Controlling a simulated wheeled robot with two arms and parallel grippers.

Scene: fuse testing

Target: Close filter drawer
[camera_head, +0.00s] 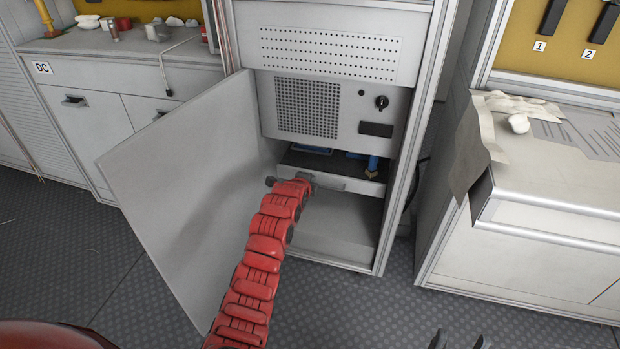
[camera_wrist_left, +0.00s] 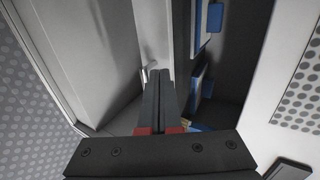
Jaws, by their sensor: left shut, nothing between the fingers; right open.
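The filter drawer (camera_head: 350,185) is a shallow grey tray, pulled partly out of the cabinet below the perforated panels. Blue pieces lie inside it, and its front also shows in the left wrist view (camera_wrist_left: 155,35). My left gripper (camera_head: 309,180) is at the left part of the drawer front, at the end of the red arm. Its fingers (camera_wrist_left: 160,72) are shut with nothing between them and point toward the drawer front. I cannot tell whether they touch it. My right gripper (camera_head: 458,341) is open and empty at the bottom edge, far from the drawer.
The cabinet door (camera_head: 180,190) stands open to the left of my left arm. A white counter (camera_head: 560,190) with papers stands at the right, and a grey counter (camera_head: 110,45) with cups at the left. The floor in front of the cabinet's right side is clear.

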